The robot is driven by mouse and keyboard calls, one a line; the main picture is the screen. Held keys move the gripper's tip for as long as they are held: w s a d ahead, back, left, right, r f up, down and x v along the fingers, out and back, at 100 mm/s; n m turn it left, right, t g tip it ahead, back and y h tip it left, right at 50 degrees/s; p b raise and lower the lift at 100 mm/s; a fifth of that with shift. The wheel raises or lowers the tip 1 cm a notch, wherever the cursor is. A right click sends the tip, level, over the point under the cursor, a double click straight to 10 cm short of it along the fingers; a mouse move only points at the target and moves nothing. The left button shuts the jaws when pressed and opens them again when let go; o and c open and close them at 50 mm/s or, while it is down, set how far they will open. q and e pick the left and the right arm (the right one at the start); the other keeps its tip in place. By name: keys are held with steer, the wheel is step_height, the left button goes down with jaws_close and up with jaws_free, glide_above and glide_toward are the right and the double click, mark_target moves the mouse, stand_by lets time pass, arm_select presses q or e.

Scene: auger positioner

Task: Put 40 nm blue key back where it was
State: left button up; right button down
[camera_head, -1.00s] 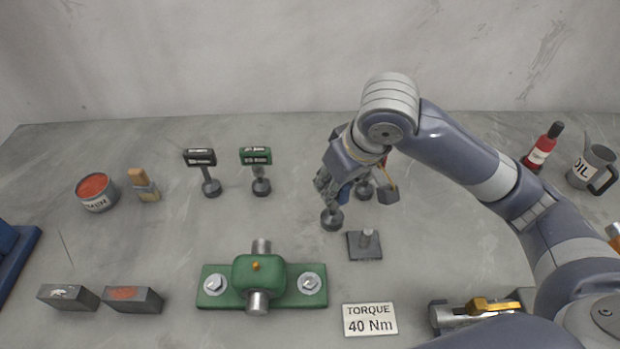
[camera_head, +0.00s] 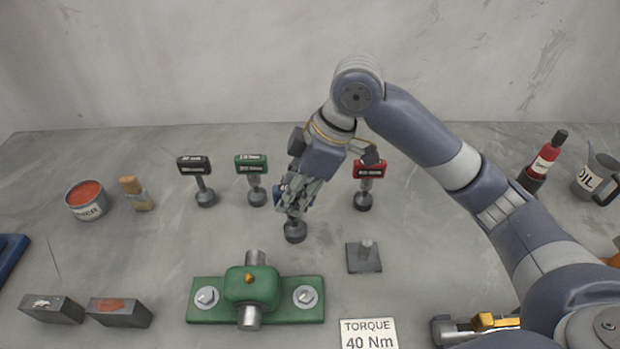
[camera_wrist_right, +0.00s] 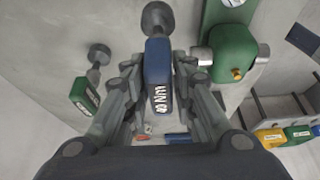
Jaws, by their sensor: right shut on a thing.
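The blue key (camera_wrist_right: 158,75) is between the fingers of my right gripper (camera_head: 293,200), which is shut on it. In the head view the gripper hides most of the key; a bit of blue and its round dark socket end (camera_head: 295,232) show below the fingers. I cannot tell if that end touches the table. The key is roughly upright, between the green key (camera_head: 252,170) on its left and the red key (camera_head: 368,172) on its right. A black key (camera_head: 197,168) stands further left. My left gripper is not in view.
The green bearing block (camera_head: 262,295) stands in front of the gripper, with a dark square plate with a peg (camera_head: 364,257) to its right. The torque sign (camera_head: 368,333) reads 40 Nm. A red can (camera_head: 87,201) and brush (camera_head: 136,194) stand at left.

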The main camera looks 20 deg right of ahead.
steer(key=w+d+f+p, duration=0.4)
steer(key=w+d, duration=0.3)
steer(key=w, duration=0.5)
steer(key=shift+w+f, duration=0.15)
steer(key=shift+f, duration=0.25)
steer(key=shift+f, duration=0.1)
steer(key=c, duration=1.3)
jaws_free()
steer(key=shift+f, duration=0.1)
steer(key=shift+c, duration=0.2)
steer(key=b+v, duration=0.2)
steer(key=v, duration=1)
